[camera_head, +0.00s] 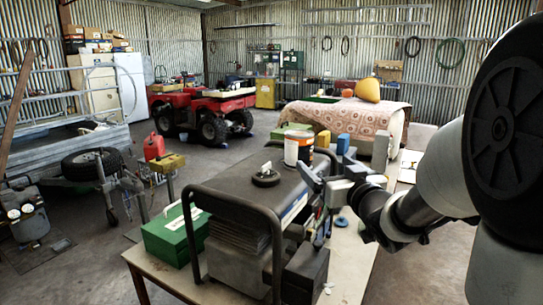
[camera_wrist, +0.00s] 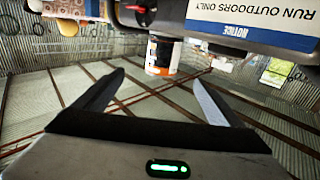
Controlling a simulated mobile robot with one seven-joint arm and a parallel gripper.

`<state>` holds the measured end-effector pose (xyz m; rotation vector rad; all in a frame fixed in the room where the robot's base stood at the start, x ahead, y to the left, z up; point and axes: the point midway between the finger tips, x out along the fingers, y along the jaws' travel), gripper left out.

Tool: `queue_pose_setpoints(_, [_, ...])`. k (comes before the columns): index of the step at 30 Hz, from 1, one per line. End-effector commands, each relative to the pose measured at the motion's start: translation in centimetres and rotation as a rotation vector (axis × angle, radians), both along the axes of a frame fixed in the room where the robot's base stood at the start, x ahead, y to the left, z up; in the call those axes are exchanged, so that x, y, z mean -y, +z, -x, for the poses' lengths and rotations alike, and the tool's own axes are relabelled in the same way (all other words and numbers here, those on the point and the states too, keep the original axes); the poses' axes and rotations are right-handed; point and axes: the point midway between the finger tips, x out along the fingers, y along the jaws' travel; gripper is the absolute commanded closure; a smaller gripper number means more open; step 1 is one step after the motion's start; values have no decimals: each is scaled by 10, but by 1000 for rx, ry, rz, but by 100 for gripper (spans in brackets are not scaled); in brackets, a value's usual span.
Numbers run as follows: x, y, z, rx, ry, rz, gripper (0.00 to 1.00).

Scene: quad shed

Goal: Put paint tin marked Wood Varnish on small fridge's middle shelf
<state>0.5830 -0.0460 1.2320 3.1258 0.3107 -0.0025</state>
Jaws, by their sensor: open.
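A paint tin (camera_head: 298,148) with a white and orange label stands upright on top of a dark generator (camera_head: 250,185); its lettering is too small to read. The tin also shows in the wrist view (camera_wrist: 162,56), beyond the fingertips and roughly between them. My gripper (camera_head: 312,178) is beside the generator, just right of and below the tin. In the wrist view my gripper (camera_wrist: 158,78) is open with nothing between its fingers. White upright appliances (camera_head: 130,85) stand at the back left; I cannot tell whether one is the small fridge, and no shelves show.
The generator's tubular frame (camera_head: 275,235) rises around it on the table (camera_head: 350,265). A black round object (camera_head: 266,178) lies on its top. A green box (camera_head: 172,235) stands left of it. A red quad bike (camera_head: 205,110) and a trailer wheel (camera_head: 92,163) stand beyond open floor.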

Motion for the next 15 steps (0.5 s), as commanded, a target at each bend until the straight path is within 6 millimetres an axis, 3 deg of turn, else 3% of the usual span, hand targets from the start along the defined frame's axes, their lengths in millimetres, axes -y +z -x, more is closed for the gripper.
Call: queue_pose_setpoints(15, [-22, 0, -97, 1, 5, -1, 10])
